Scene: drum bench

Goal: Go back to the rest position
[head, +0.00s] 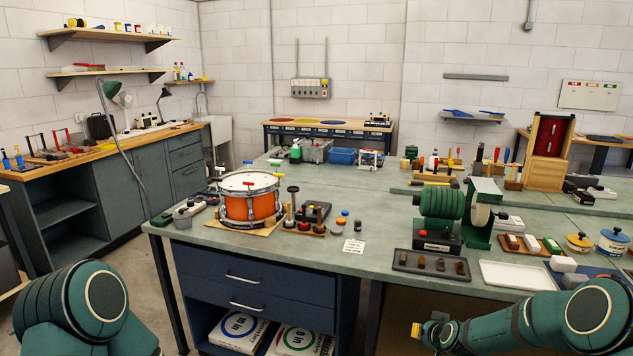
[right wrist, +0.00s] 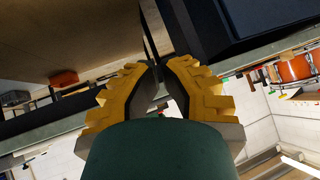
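My right gripper (head: 416,330) shows as a small yellow tip at the bottom of the head view, in front of the bench and below its top. In the right wrist view its two yellow fingers (right wrist: 159,70) lean toward each other with a narrow gap between the tips. Nothing is held between them. My left arm (head: 85,308) shows at the lower left of the head view, beside the bench's front left corner. My left gripper is out of view.
The bench (head: 400,270) holds an orange drum (head: 251,206), a green grinding machine (head: 440,206), a dark tray (head: 431,264) and a white tray (head: 516,276) near the front edge. Blue drawers (head: 245,278) stand under its left part. Open floor lies at the left.

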